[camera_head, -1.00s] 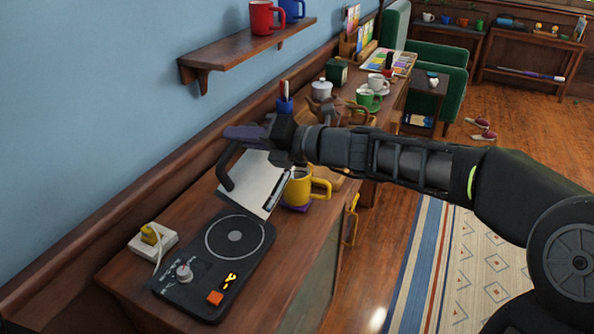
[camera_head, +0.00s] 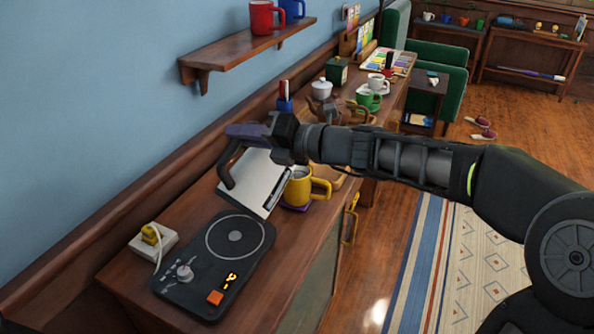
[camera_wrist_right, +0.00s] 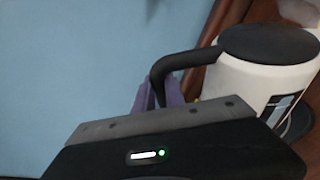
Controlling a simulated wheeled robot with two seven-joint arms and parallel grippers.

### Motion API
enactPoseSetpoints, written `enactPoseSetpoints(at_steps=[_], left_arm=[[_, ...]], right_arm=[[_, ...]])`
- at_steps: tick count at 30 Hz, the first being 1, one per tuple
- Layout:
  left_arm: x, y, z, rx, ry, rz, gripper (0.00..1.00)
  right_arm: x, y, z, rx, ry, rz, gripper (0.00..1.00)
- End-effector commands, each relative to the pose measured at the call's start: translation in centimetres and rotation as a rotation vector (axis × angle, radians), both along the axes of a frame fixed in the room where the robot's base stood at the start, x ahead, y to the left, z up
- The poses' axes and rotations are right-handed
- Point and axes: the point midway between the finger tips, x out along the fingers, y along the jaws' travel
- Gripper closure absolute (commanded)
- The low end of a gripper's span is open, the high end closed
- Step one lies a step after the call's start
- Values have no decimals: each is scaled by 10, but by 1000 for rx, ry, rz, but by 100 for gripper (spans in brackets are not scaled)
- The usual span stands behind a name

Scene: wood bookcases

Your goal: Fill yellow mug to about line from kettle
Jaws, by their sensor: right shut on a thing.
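The white kettle (camera_head: 254,180) with a black handle hangs tilted above the counter, next to the yellow mug (camera_head: 297,190). My right gripper (camera_head: 248,132) is shut on the kettle's black handle. In the right wrist view, the purple fingers (camera_wrist_right: 158,97) close on the handle, and the kettle's white body (camera_wrist_right: 255,80) and black lid show on the right. The mug stands upright on a purple coaster (camera_head: 296,208), its handle to the right. Its rim is partly hidden by the kettle and arm; the water level and line cannot be made out. My left gripper is out of view.
The black kettle base (camera_head: 215,262) lies on the near counter, beside a white socket block (camera_head: 153,242) with a yellow plug. A wall shelf (camera_head: 245,50) holds red and blue mugs. A green cup (camera_head: 368,100) and a teapot (camera_head: 330,110) stand farther along.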

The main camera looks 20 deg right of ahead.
Motion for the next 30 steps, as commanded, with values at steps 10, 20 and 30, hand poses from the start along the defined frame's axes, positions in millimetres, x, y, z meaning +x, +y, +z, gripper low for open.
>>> enactPoseSetpoints(at_steps=[10, 20, 30], left_arm=[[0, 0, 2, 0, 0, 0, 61], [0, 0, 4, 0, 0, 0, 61], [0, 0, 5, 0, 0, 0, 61]], right_arm=[[1, -2, 4, 13, 2, 0, 100], [2, -3, 5, 22, 6, 0, 100], [2, -4, 6, 29, 10, 0, 100]])
